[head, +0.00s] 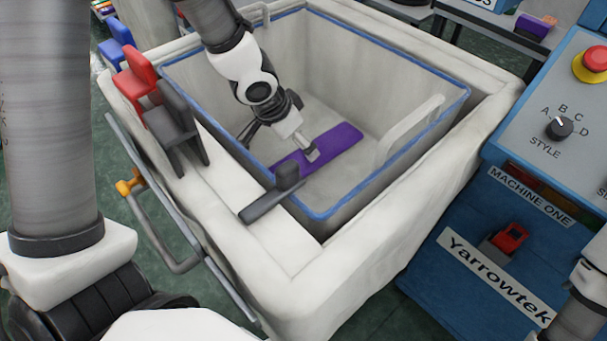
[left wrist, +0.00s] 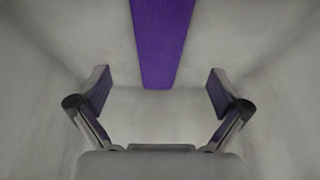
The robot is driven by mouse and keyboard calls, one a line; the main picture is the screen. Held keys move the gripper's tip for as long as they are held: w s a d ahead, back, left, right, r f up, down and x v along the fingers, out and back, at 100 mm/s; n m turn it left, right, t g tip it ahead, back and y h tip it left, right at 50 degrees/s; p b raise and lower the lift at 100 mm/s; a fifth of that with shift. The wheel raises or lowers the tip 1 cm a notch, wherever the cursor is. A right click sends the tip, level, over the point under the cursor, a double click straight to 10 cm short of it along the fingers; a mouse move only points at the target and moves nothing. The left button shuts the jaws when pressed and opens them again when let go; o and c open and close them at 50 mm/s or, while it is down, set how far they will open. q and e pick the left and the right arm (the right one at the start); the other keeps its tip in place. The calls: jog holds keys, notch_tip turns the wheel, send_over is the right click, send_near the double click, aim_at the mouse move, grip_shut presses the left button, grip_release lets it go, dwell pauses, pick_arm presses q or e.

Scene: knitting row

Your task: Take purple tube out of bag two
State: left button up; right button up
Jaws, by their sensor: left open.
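The purple tube (head: 341,141) looks like a flat purple knitted strip lying on the floor of the pale blue-rimmed bag (head: 400,55). No number shows on the bag. My left gripper (head: 308,151) reaches down inside the bag, above the strip and partly hiding it. In the left wrist view, my left gripper (left wrist: 160,92) is open and empty. The purple tube (left wrist: 162,40) runs from the top edge of that view, and its near end stops roughly between the fingertips, apart from both. My right gripper is out of view.
Red (head: 135,85), blue and dark grey clips stand on the padded white left edge. Another dark grey clip (head: 270,195) sits at the bag's near rim. A white handle loop (head: 410,130) stands at the right wall. A blue machine (head: 440,250) stands at right.

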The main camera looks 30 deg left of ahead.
pick_arm(q)
jog(key=x, duration=0.2)
jog(key=b+x, duration=0.1)
jog(key=x, duration=0.2)
jog(key=b+x, duration=0.1)
jog(key=x, duration=0.1)
jog(key=shift+w+d+f, duration=0.1)
jog(key=shift+w, duration=0.25)
jog(key=c, duration=1)
